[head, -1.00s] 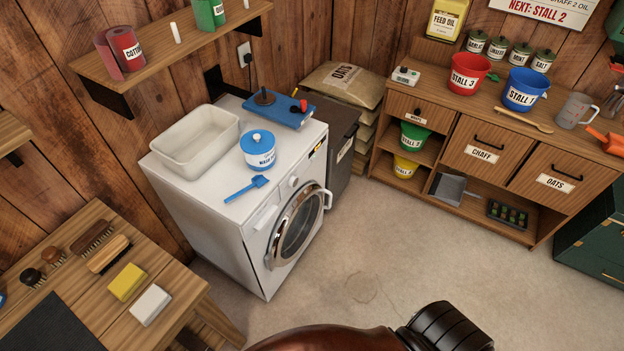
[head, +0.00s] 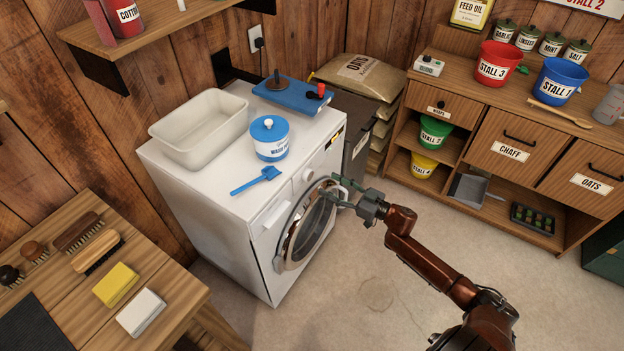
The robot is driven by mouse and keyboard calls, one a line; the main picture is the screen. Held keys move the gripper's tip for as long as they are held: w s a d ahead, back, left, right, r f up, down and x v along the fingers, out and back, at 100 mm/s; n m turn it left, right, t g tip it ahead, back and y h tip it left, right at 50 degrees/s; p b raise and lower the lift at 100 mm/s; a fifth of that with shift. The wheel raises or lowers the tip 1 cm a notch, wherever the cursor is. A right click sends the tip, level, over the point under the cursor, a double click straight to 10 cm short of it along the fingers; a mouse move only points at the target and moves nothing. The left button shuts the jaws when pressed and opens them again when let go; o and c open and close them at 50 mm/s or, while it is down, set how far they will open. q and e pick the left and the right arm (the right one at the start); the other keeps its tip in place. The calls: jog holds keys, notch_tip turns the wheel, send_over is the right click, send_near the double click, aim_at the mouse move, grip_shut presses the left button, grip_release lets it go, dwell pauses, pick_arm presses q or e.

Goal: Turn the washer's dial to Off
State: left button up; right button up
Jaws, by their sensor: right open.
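The white washer (head: 205,215) stands left of centre with its front turned to the lower right. Its round dial (head: 307,173) is on the front panel, above the round door (head: 306,228) and between the drawer front and a dark display (head: 335,138). The dial's setting is too small to read. My right gripper (head: 334,191) is open and empty. My left gripper is not in view.
On the washer top are a white basin (head: 200,128), a blue-lidded tub (head: 269,140), a blue scoop (head: 257,181) and a blue board (head: 292,96). A wooden bench (head: 60,265) stands at lower left, a feed cabinet (head: 520,145) at right. The floor between is clear.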

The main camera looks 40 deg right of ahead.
aim_at(310, 175)
jog(key=b+x, duration=0.1)
jog(key=x, duration=0.5)
jog(key=shift+w+f+b, duration=0.1)
jog(key=shift+b, duration=0.25)
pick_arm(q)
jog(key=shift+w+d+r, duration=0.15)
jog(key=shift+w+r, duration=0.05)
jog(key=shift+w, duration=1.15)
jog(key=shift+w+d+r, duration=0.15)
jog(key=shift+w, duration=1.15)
pick_arm(e)
jog(key=shift+w+a, duration=0.25)
jog(key=shift+w, duration=0.3)
jog(key=shift+c, duration=0.5)
jog(key=c, duration=1)
